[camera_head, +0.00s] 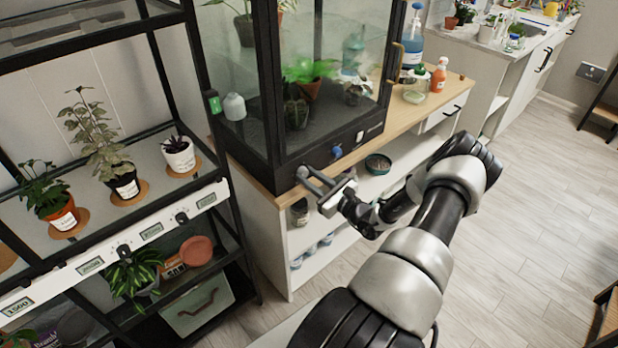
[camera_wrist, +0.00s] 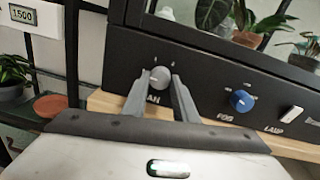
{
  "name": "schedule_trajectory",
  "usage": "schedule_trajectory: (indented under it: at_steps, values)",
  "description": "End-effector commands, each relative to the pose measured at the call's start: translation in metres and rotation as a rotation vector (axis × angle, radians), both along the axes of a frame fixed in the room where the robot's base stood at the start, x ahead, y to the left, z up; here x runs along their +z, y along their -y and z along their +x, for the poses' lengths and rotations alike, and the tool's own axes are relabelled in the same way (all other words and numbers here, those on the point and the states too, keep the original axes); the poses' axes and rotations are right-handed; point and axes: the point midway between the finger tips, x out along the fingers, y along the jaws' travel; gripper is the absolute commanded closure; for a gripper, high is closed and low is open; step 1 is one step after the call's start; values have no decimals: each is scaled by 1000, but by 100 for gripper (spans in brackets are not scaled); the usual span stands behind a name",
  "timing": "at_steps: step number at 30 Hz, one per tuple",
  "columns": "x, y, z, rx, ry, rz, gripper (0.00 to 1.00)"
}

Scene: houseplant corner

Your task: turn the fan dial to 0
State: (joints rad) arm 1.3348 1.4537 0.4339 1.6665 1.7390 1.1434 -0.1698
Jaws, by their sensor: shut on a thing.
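The fan dial (camera_wrist: 160,75) is a small grey knob on the black front panel of a glass plant cabinet. It sits above a label of which "AN" shows. My gripper (camera_wrist: 158,88) has one finger on each side of the dial and is shut on it. In the head view my gripper (camera_head: 306,180) reaches the lower left of the cabinet's black base (camera_head: 372,133), and its fingers hide the dial there. Small marks show above the dial, but they are too small to read, and I cannot tell which one it points at.
Right of the fan dial are a blue FOG knob (camera_wrist: 242,100) and a pale LAMP switch (camera_wrist: 291,115). A black plant rack (camera_head: 218,160) with potted plants stands at left. Bottles, including an orange one (camera_head: 438,76), stand on the wooden top at right.

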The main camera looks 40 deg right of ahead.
Motion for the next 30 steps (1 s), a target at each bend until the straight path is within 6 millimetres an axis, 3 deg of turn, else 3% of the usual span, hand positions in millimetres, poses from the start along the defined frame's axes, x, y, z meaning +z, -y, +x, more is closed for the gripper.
schedule_trajectory:
  at_steps: [22,23,24,26,30]
  values:
    - [1,1,0,-2,8,-85,97]
    - [1,1,0,-2,8,-85,69]
    - [1,1,0,-2,8,-85,62]
    - [1,1,0,-1,7,-84,56]
    - [0,1,0,-1,7,-83,56]
